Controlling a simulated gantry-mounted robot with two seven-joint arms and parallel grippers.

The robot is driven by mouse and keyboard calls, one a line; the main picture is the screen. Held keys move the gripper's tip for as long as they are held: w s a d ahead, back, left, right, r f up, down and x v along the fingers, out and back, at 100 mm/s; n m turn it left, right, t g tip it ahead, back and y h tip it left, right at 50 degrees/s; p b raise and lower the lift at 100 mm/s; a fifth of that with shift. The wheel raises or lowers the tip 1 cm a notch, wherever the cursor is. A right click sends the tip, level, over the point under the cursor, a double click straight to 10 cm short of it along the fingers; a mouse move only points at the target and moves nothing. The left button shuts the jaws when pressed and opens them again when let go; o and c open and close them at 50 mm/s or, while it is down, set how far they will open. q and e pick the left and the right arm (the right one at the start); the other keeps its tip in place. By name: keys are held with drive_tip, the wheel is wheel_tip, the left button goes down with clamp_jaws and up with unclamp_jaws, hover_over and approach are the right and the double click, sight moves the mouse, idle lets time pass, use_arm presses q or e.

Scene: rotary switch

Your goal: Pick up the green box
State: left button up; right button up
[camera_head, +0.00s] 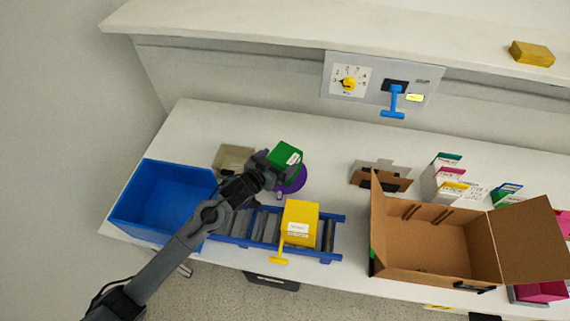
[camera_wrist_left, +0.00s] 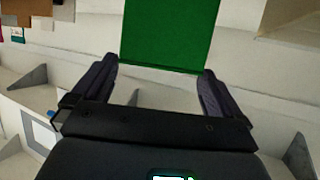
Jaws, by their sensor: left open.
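The green box (camera_head: 286,155) has a white label and sits at the far end of my left arm, above or beside a round purple object (camera_head: 292,180). My left gripper (camera_head: 272,168) reaches it from the lower left. In the left wrist view the green box (camera_wrist_left: 168,35) fills the space ahead, between the two open fingers of the gripper (camera_wrist_left: 158,75). Whether the fingers touch its sides is hard to tell. My right gripper is not in view.
A blue bin (camera_head: 160,200) stands at left. A yellow box (camera_head: 300,222) sits on the blue-framed roller conveyor (camera_head: 333,240). An open cardboard box (camera_head: 435,245) stands at right, with several white cartons (camera_head: 447,180) behind it. A switch panel (camera_head: 380,82) is on the back wall.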

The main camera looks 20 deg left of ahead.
sight(283, 157)
use_arm(q)
drive_tip(key=x, duration=0.5)
drive_tip(key=shift+b, duration=0.4)
drive_tip(key=shift+r, duration=0.1)
drive_tip(key=c, duration=1)
